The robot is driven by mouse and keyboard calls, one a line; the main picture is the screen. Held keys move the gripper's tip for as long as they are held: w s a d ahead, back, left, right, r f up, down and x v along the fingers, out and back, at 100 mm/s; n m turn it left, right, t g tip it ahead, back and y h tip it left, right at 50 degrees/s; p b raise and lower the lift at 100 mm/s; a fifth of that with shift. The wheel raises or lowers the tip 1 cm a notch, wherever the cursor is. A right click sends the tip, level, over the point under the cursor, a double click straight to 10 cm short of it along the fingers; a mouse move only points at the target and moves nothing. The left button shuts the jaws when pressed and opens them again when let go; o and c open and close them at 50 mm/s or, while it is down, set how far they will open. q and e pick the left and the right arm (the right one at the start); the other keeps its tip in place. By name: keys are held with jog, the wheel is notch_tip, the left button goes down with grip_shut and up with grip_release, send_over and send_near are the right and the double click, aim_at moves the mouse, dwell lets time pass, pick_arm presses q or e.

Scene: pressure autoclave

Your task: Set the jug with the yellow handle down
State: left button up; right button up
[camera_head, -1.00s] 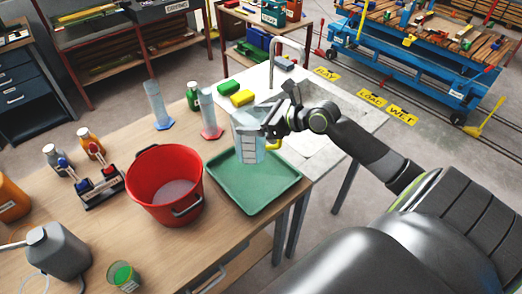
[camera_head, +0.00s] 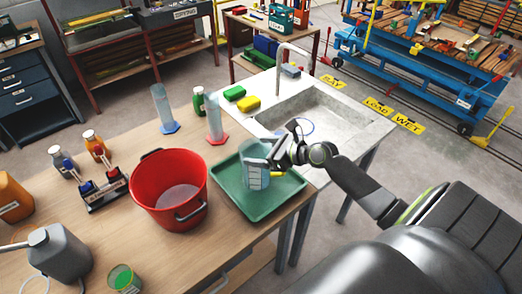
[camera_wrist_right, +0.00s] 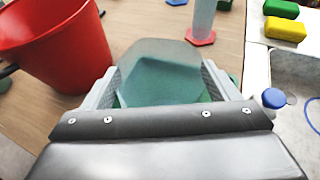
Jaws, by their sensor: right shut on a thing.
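The clear jug (camera_head: 253,172) with a white label and a yellow handle is at the green tray (camera_head: 228,197) in the head view. My right gripper (camera_head: 268,158) is shut on it from the right. The yellow handle (camera_head: 279,175) shows in part below the gripper. In the right wrist view the jug (camera_wrist_right: 160,82) sits between the two fingers, with green seen through it. The jug looks upright; I cannot tell whether its base touches the tray. My left gripper is out of view.
A red bucket (camera_head: 150,195) stands left of the tray. Two measuring cylinders (camera_head: 213,122) and a green bottle (camera_head: 198,100) stand behind. A sink (camera_head: 310,110) lies at the back right. Yellow and green sponges (camera_head: 249,103) lie beside it. A grey can (camera_head: 60,252) stands front left.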

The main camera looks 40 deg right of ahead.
jog(key=o, duration=1.7)
jog(key=shift+f, duration=0.1)
jog(key=b+v, duration=0.1)
jog(key=v, duration=1.1)
jog(key=shift+d, duration=0.1)
